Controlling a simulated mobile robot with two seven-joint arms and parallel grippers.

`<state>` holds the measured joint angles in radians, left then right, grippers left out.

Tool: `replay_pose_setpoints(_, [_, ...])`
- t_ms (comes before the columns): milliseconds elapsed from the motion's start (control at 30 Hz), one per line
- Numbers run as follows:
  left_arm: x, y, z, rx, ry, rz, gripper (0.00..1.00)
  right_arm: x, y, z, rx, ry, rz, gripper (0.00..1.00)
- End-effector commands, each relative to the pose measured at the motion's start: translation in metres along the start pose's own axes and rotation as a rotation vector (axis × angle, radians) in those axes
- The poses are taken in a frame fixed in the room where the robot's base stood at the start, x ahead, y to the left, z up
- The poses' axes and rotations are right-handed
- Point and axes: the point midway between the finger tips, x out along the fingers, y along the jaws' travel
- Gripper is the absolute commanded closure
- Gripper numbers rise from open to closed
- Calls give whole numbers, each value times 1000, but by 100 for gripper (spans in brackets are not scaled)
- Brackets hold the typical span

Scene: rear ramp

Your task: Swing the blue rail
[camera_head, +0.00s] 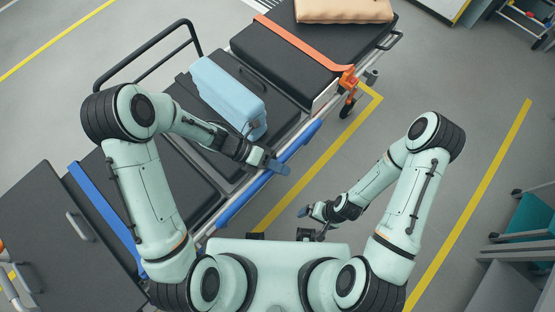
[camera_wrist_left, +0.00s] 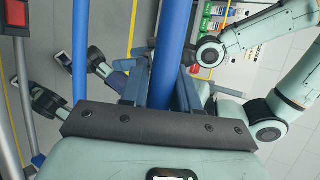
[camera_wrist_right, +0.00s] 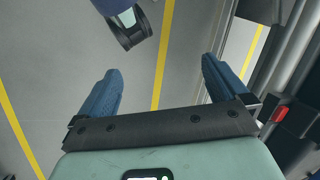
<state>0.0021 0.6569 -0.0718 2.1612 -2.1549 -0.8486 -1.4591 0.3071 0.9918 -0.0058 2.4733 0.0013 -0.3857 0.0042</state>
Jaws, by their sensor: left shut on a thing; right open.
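The blue rail (camera_head: 238,201) runs along the near side of the stretcher (camera_head: 185,152), slanting from lower left to upper right. My left gripper (camera_head: 277,167) is at the rail's upper part. In the left wrist view the rail (camera_wrist_left: 173,45) passes between the left fingers (camera_wrist_left: 160,88), which are shut on it. My right gripper (camera_head: 309,211) is lower, apart from the rail and over bare floor. In the right wrist view its fingers (camera_wrist_right: 162,85) are wide apart with nothing between them.
A light blue case (camera_head: 226,90) lies on the stretcher, with an orange strap (camera_head: 300,42) and a tan pillow (camera_head: 343,10) beyond. A black rail (camera_head: 148,47) stands up on the far side. Shelving with a teal bin (camera_head: 530,220) is at right. Grey floor between is clear.

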Motion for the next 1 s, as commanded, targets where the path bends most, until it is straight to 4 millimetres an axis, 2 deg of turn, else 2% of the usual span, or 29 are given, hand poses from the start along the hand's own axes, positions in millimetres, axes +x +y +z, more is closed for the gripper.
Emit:
replay_pose_setpoints(567, [-2,-6,3,6,-3,-8,100,-1,-1,-1,0,1,0,0])
replay_pose_setpoints(600, [-2,-6,3,6,-3,-8,100,-1,-1,-1,0,1,0,3])
replay_pose_setpoints(767, [-1,-6,3,6,-3,-9,100,-3,1,-9,-60,33,-12,55])
replay_pose_setpoints(900, [-1,-6,3,6,-2,-9,100,-12,2,-40,-305,164,-46,100])
replay_pose_setpoints(1000, [-1,-6,3,6,-2,-9,100,-26,2,-72,-582,321,-62,100])
